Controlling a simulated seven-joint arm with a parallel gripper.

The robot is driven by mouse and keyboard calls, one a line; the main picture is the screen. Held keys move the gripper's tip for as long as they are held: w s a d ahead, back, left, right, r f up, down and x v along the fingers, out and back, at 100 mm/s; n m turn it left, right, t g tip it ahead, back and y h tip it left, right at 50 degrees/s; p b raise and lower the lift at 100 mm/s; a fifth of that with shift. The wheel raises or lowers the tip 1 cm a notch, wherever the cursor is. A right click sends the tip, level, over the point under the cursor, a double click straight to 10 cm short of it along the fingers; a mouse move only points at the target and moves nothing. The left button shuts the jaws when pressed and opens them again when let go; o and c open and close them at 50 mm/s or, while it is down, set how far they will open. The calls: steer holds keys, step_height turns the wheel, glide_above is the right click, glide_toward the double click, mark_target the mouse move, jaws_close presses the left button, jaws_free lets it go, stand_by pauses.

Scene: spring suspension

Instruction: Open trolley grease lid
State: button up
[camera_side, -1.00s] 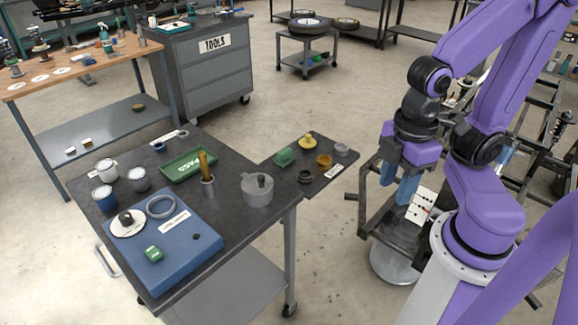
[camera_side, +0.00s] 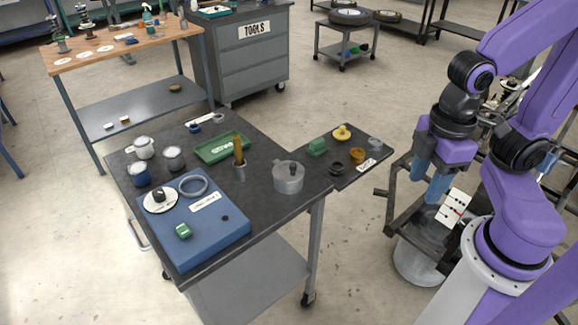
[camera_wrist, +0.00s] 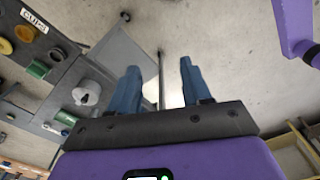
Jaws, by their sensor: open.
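A round grey pot (camera_side: 287,181) stands at the right part of the dark trolley top (camera_side: 262,205). Its flat grey lid (camera_side: 281,167) with a small dark knob sits on it, and I take this as the grease lid. The pot also shows at the left in the wrist view (camera_wrist: 86,92). My gripper (camera_side: 431,190) has blue fingers and is well to the right of the trolley, apart from everything on it. In the wrist view the two fingers (camera_wrist: 159,68) are spread with nothing between them but floor and a trolley leg behind.
A blue board (camera_side: 210,235) holds a ring and a green block. A side shelf (camera_side: 345,180) carries small coloured parts. The floor between trolley and arm is clear.

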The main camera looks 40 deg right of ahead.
steer(key=w+a+r+m, duration=0.1)
steer(key=w+a+m, duration=0.3)
steer(key=w, duration=0.5)
steer(key=m, duration=1.1)
glide_above(292, 164)
step_height(292, 164, down, 3)
step_height(292, 164, down, 17)
steer(key=shift+d+r, duration=0.1)
jaws_close()
